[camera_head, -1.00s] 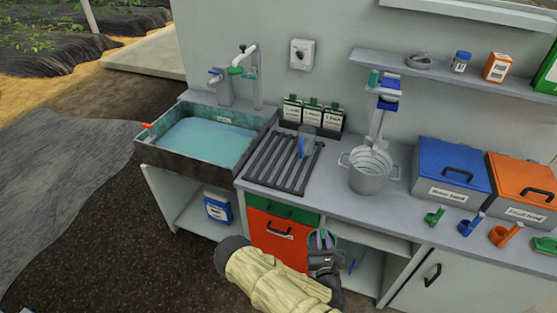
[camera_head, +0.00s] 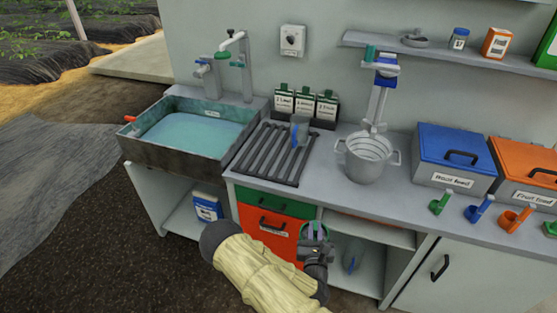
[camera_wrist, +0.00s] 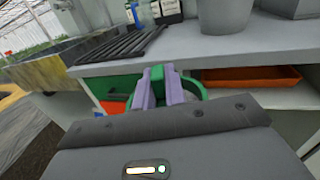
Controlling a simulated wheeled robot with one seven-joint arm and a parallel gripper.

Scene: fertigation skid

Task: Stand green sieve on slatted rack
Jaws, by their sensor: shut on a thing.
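The green sieve (camera_wrist: 191,83) shows as a green ring at my gripper (camera_wrist: 162,76) in the wrist view. The gripper's two pale purple fingers are shut on its near rim. In the head view the gripper (camera_head: 316,232) is in front of the counter's front edge, below the counter top, and mostly hides the sieve. The slatted rack (camera_head: 272,152) lies on the counter between the sink and the steel pot. It also shows at the upper left of the wrist view (camera_wrist: 120,46). A blue-handled clear item (camera_head: 299,132) stands at the rack's right side.
The sink (camera_head: 150,158) with water is left of the rack. The pot (camera_head: 364,160) stands to its right. Labelled cartons (camera_head: 305,104) stand behind it. Blue (camera_head: 455,155) and orange bins are further right. The counter strip between rack and pot is clear.

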